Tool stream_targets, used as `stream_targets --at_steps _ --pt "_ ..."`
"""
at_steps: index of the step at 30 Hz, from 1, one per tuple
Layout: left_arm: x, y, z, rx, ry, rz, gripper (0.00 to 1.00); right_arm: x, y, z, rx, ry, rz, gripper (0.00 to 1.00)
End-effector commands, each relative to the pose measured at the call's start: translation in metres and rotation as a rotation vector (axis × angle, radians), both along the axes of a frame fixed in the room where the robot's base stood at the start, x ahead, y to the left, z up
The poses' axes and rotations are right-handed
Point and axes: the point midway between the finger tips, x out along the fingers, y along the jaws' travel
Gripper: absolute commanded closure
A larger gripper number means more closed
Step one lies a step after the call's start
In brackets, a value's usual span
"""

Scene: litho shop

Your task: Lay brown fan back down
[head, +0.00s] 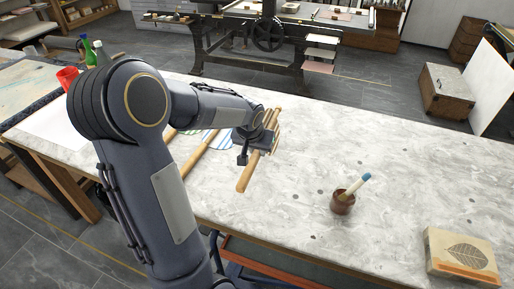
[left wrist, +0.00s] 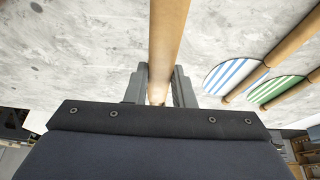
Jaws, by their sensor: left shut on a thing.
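My left gripper (head: 256,141) is over the marble-topped table and shut on the wooden handle of the brown fan (head: 246,176). The handle points toward the table's front edge; tan-brown parts show beyond the gripper. In the left wrist view the handle (left wrist: 167,45) runs from the top of the picture down between the fingers of my left gripper (left wrist: 160,88). The fan's face is hidden there. I cannot tell how far it is above the table. My right gripper is not in view.
A blue-striped fan (left wrist: 232,76) and a green-striped fan (left wrist: 276,91) lie beside it. A brown pot (head: 342,204) with a brush stands to the right. A leaf-print block (head: 462,256) lies at the far right. The marble tabletop (head: 400,165) between is mostly clear.

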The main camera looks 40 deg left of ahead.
Motion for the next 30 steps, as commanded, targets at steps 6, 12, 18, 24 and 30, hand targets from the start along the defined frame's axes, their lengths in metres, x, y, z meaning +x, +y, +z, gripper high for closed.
stream_targets --at_steps 6,12,18,24,30 --pt "0.0 0.001 0.0 0.0 0.0 0.0 1.0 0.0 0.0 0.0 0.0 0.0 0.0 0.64" --pt "-0.003 0.008 -0.011 0.0 0.0 0.001 1.0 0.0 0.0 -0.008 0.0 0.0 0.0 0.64" --pt "-0.006 0.018 -0.02 0.001 -0.001 0.001 1.0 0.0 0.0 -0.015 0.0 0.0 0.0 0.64" --pt "-0.008 0.021 -0.023 0.0 -0.001 0.0 1.0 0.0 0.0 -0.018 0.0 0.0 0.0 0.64" --pt "-0.008 0.021 -0.023 0.0 0.001 -0.001 1.0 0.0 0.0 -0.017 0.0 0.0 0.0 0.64"
